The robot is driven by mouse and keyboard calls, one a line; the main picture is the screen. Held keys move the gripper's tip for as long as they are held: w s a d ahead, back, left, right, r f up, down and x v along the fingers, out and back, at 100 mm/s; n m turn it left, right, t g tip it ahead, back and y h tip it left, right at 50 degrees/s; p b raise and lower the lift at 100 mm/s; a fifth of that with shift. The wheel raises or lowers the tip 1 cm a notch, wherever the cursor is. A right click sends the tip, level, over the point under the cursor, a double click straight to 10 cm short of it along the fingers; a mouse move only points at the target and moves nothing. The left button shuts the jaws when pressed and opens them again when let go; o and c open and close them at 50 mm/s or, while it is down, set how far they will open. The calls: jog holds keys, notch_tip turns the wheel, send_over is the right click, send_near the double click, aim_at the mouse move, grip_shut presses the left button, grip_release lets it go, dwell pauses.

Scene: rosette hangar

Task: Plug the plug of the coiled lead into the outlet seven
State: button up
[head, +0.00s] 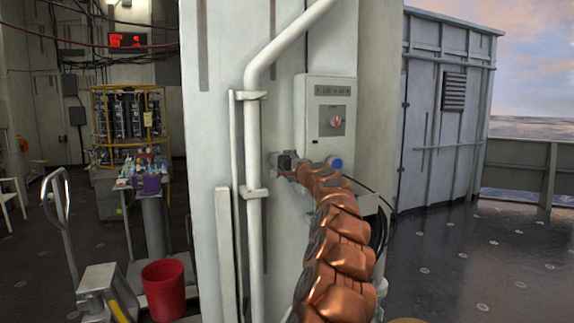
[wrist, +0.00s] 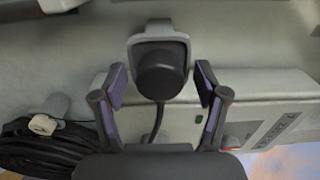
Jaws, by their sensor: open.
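In the wrist view a round black plug (wrist: 161,75) sits at a grey outlet housing (wrist: 152,28) on the pale wall, its back facing me. A black cable runs down from behind it. My gripper (wrist: 161,86) is open, with one finger on each side of the plug and a gap to each. Black coils of lead (wrist: 50,152) hang by a pale hook at the left of the wrist view. They show partly behind my arm in the head view (head: 380,232). I cannot read an outlet number.
A grey switch box (head: 325,90) with a red knob is on the wall above my arm's end. A white pipe (head: 253,165) runs down the wall at left. A red bucket (head: 165,288) stands on the floor.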

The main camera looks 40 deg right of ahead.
aim_at(289, 165)
grip_shut()
dwell(0.7)
jog(key=shift+s, duration=0.15)
jog(key=shift+b+v, duration=1.7)
jog(key=shift+v, duration=1.1)
